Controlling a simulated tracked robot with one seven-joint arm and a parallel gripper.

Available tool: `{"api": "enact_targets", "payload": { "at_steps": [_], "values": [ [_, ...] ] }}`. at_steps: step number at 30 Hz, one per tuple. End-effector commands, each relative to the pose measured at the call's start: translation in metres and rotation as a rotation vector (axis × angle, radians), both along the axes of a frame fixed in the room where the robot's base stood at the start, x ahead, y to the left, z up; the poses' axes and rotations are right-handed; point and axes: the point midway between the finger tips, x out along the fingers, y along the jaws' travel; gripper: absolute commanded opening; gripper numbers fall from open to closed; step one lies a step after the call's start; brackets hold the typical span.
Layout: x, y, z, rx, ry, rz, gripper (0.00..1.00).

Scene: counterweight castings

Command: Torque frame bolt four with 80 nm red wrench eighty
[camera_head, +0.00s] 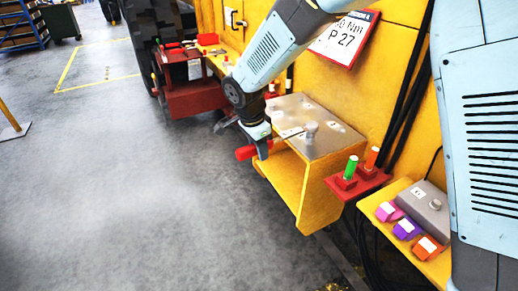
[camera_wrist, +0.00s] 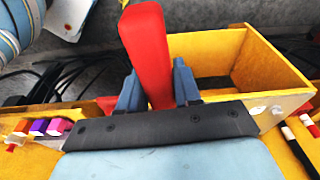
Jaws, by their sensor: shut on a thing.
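My gripper (camera_head: 262,147) is shut on a red wrench (camera_head: 246,152), held beside the left end of a yellow open-fronted box. In the wrist view, the red wrench (camera_wrist: 146,45) stands up between the two blue-grey fingers of my gripper (camera_wrist: 158,80). Any number on the wrench cannot be read. A grey metal plate (camera_head: 322,142) tops the box, with a large bolt-like stud (camera_head: 310,131), smaller studs and small white labels. The labels are too small to read, so I cannot tell which is bolt four. The wrench's working end is not clear.
A red holder (camera_head: 359,187) with green and orange upright pieces stands right of the box (camera_head: 318,200). A yellow shelf (camera_head: 380,197) bears pink, purple and orange blocks and a grey unit (camera_head: 424,207). A red cart (camera_head: 193,98) stands behind. The floor at left is clear.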

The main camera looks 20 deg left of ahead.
Motion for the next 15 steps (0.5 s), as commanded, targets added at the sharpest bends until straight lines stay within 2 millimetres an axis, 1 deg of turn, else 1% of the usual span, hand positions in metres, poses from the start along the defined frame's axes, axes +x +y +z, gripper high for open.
{"api": "enact_targets", "payload": {
  "at_steps": [15],
  "values": [
    [0.0004, 0.0004, 0.0068, 0.001, -0.002, 0.0, 0.0]
  ]
}}
